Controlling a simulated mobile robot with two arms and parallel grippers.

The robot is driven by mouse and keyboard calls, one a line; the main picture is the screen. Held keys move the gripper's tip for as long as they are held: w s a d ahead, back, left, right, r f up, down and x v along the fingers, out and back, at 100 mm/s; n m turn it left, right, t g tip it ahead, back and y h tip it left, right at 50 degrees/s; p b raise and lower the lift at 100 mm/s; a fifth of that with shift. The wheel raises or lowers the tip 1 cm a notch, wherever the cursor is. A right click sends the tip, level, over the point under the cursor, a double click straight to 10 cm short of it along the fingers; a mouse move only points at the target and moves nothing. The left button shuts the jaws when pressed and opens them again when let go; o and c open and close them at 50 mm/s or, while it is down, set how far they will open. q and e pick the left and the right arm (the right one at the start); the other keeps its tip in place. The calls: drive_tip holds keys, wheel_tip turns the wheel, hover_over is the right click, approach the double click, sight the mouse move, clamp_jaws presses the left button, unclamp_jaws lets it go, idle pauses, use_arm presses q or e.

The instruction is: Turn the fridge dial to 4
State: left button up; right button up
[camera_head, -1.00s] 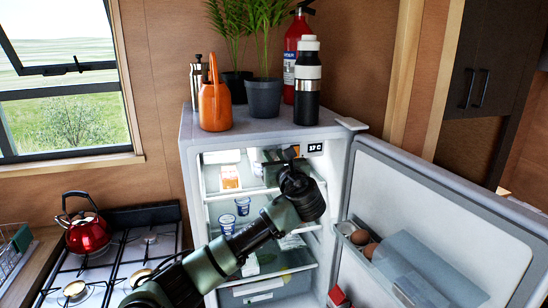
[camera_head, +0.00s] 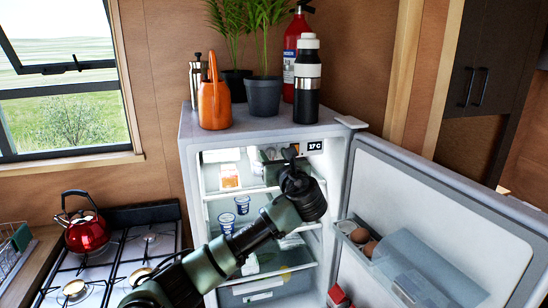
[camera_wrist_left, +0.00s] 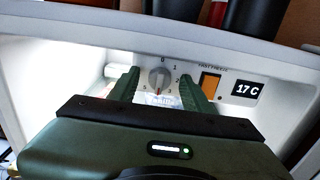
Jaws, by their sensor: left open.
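The fridge dial (camera_wrist_left: 159,77) is a grey round knob on a white panel inside the top of the open fridge (camera_head: 200,150). Digits ring it, with 0 at the top, 1 and 2 to the right and 5 at the lower left. A small reddish mark shows at its lower edge; the exact setting is hard to read. My left gripper (camera_wrist_left: 158,76) is open, with one green finger on each side of the dial. I cannot tell whether the fingers touch it. In the head view my left gripper (camera_head: 291,156) hides the dial. My right gripper is out of view.
An orange fast-freeze switch (camera_wrist_left: 209,85) and a 17 C display (camera_wrist_left: 248,90) sit right of the dial. The fridge door (camera_head: 440,215) stands open at the right. Bottles and plants stand on the fridge. A stove with a red kettle (camera_head: 86,232) is at the left.

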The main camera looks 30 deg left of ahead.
use_arm(q)
drive_tip(key=b+v, duration=0.2)
drive_tip(key=v, duration=0.5)
drive_tip(key=shift+b, duration=0.4)
drive_tip(key=shift+d+f, duration=0.1)
